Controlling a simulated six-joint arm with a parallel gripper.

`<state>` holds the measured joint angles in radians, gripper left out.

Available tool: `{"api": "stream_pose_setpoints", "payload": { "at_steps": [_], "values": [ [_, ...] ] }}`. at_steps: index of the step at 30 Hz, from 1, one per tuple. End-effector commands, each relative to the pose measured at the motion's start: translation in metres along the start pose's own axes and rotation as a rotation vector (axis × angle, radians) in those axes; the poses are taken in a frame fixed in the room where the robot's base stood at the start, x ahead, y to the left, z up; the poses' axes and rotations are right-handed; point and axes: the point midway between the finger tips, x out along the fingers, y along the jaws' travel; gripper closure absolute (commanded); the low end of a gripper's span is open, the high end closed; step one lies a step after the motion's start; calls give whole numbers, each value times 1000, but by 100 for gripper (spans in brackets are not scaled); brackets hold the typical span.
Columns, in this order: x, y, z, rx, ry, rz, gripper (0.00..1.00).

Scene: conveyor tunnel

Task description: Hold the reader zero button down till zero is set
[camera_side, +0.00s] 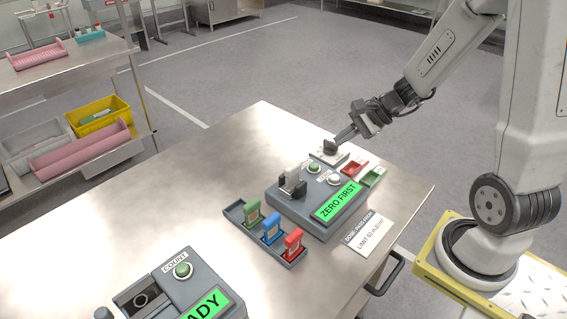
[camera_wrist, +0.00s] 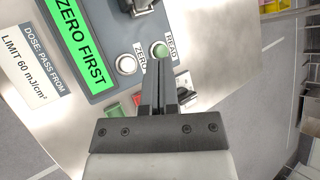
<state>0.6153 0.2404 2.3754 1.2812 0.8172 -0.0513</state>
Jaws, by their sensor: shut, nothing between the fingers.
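The reader (camera_side: 285,205) is a grey box on the steel table, with a green screen (camera_side: 338,202) showing "ZERO FIRST". Its white zero button (camera_side: 334,180) sits near the screen, beside a green read button (camera_side: 313,167). In the wrist view the white zero button (camera_wrist: 126,64) is left of my fingertips, and the green read button (camera_wrist: 160,50) is just beyond them. My gripper (camera_side: 340,138) is shut and empty, past the reader's far edge in the side view. It also shows in the wrist view (camera_wrist: 157,64). No contact with either button is visible.
A light plate with a dark block (camera_side: 330,147) lies close to my fingertips. Red (camera_side: 354,167) and green (camera_side: 373,177) trays sit beside the reader. A rack (camera_side: 236,210) holds green, blue and red pieces. Another device (camera_side: 160,295) stands in front. The table's left side is clear.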

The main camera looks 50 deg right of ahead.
Motion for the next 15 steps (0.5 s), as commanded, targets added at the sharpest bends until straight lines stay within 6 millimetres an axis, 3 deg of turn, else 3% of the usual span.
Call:
{"api": "stream_pose_setpoints", "payload": {
  "at_steps": [15],
  "values": [
    [30,22,-21,4,-2,3,100]
  ]
}}
